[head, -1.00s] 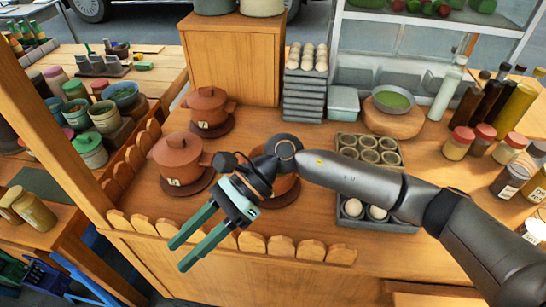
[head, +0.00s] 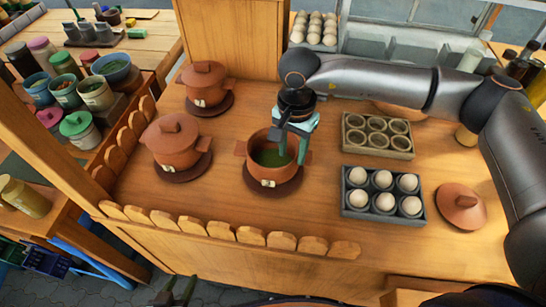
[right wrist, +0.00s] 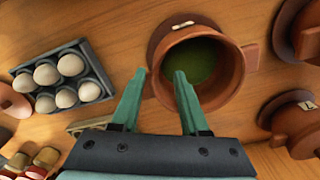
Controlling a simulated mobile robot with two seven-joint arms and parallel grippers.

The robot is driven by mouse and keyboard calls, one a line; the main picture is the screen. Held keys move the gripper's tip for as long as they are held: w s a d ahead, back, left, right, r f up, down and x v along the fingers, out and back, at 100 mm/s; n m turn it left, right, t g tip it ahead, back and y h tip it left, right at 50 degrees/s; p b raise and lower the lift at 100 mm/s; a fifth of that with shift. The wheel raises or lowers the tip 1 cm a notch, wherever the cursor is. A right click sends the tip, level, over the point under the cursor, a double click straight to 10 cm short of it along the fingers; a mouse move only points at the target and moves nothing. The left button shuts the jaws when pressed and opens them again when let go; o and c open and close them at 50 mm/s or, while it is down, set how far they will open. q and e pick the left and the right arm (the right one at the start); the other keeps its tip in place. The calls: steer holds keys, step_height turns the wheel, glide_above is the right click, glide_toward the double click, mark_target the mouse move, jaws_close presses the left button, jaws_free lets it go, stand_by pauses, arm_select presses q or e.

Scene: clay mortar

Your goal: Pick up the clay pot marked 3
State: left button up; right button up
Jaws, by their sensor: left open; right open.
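Three brown clay pots stand on dark round bases on the wooden counter. Two have lids: the back one (head: 205,84) and the left one (head: 174,145). The third, an open pot (head: 258,176) with green contents, stands nearest the middle; it also shows in the right wrist view (right wrist: 229,75). Each has a small front label, too small to read, so I cannot tell which is marked 3. My right gripper (head: 293,149) is open at the open pot's right rim, one finger over the opening and one outside; contact is unclear. My left gripper (head: 176,291) is partly visible at the bottom edge.
A loose clay lid (head: 461,209) lies right of a grey egg tray (head: 346,208). An empty cup tray (head: 408,149) sits behind it. A scalloped wooden edge (head: 220,230) borders the counter's front. Jars (head: 80,131) stand at left. Bare counter lies between pots and eggs.

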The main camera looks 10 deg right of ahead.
mark_target(292, 167)
steer(key=f, duration=0.2)
steer(key=f+p, duration=0.1)
steer(key=f, duration=0.1)
steer(key=shift+s+d+f, duration=0.1)
steer(key=shift+d+f, duration=0.1)
steer(key=shift+f, duration=0.75)
jaws_close()
steer(key=shift+r, duration=0.15)
stand_by(0.5)
